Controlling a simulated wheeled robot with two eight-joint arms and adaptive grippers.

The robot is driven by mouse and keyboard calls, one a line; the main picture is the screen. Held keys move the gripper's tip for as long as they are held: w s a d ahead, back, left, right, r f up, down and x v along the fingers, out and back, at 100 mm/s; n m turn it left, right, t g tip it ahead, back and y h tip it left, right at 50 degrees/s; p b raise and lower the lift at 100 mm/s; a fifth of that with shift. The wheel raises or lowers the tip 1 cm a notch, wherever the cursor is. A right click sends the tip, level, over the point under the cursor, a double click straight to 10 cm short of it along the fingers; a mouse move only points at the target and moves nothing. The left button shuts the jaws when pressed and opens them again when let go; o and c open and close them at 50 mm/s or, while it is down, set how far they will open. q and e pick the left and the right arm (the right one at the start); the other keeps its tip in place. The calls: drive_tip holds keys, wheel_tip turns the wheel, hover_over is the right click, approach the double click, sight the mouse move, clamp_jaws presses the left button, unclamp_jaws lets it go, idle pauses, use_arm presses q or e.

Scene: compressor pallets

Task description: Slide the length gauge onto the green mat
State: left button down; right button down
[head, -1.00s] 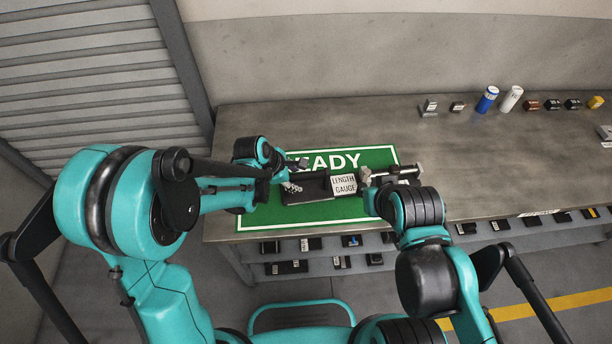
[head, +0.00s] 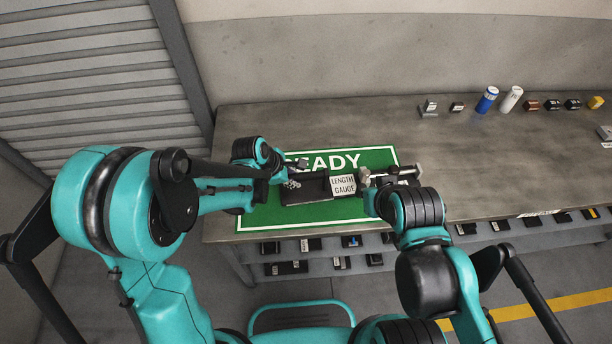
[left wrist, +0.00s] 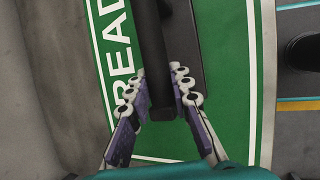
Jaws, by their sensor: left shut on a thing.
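The length gauge (head: 312,189) is a dark, long block with a white "LENGTH GAUGE" label. In the head view its labelled part lies over the green mat (head: 260,221), which has a white border and "READY" lettering. My left gripper (head: 297,174) is shut on the gauge near its left end. In the left wrist view the fingers (left wrist: 161,90) stand on either side of a dark bar of the gauge (left wrist: 151,45), above the mat (left wrist: 232,110). My right gripper (head: 368,179) is beside the label; its finger opening is unclear.
A grey workbench (head: 480,170) carries the mat. At the back right stand a blue can (head: 487,99), a white can (head: 510,99), small dark blocks and a yellow piece (head: 596,102). A lower shelf (head: 330,257) holds several small parts. The bench middle right is clear.

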use_arm(q)
drive_tip(key=shift+a+f+b, duration=0.15)
drive_tip(key=shift+a+b, duration=0.35)
drive_tip(key=shift+a, duration=4.15)
drive_tip(key=c, duration=1.3)
unclamp_jaws()
drive_tip(key=shift+w, duration=0.15)
drive_tip(key=shift+r, duration=0.2)
drive_tip(key=v, duration=1.1)
drive_tip(key=shift+a+r, duration=0.15)
drive_tip(key=shift+r, duration=0.1)
